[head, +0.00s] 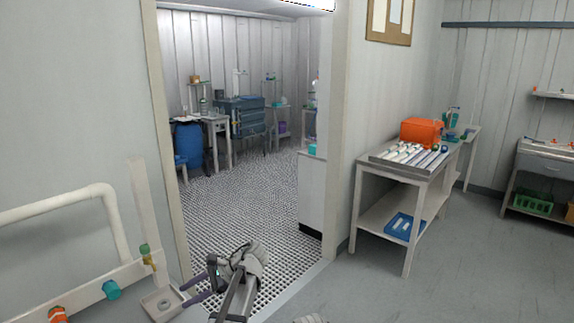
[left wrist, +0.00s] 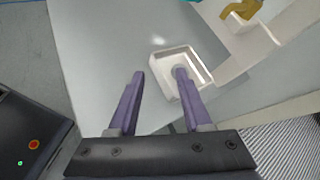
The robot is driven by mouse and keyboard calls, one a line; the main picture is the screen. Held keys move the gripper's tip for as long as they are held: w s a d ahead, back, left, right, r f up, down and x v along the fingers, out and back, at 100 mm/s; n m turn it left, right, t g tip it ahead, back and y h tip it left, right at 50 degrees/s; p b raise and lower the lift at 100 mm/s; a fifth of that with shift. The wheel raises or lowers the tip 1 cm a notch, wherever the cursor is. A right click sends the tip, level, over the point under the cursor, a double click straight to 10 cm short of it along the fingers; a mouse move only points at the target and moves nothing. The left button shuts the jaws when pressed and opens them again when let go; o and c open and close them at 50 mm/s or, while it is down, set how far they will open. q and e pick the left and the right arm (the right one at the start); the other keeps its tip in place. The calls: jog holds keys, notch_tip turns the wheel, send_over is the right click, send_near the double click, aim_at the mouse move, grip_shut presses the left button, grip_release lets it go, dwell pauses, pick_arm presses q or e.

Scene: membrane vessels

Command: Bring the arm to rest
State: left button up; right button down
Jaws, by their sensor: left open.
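My left gripper (head: 187,292) is open, with its two purple fingers apart and pointing left in the head view. The gap between the fingers (left wrist: 160,72) looks empty in the left wrist view. The fingers are close to a small white square tray (head: 150,299) on the light bench at lower left. The tray (left wrist: 157,58) also shows in the left wrist view, partly covered by the right-hand finger. A small grey round thing (left wrist: 179,70) shows in the tray near that fingertip. I cannot tell whether the finger touches it. My right gripper is not seen.
A valve with a green top (head: 145,250) and a teal cap (head: 111,290) stand along the pipework at left. A doorway opens ahead onto a grated floor (head: 235,200). A table (head: 372,173) with white tubes and an orange case (head: 421,131) stands at right.

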pick_arm(q)
jog(key=s+d+f+n+t+h+p, duration=0.1)
jog(key=s+d+f+n+h, duration=0.2)
jog(key=s+d, duration=0.7)
jog(key=s+d+f+n+t+h, duration=0.1)
jog(key=s+d+f+n+h, duration=0.3)
jog(key=s+d+h, duration=0.3)
jog(key=s+d+f, duration=0.1)
jog(key=s+d, duration=0.2)
jog(key=d, duration=0.2)
jog(key=shift+s+d+f+h+p, duration=0.15)
jog(key=shift+f+h+p, duration=0.15)
jog(key=shift+p, duration=0.1)
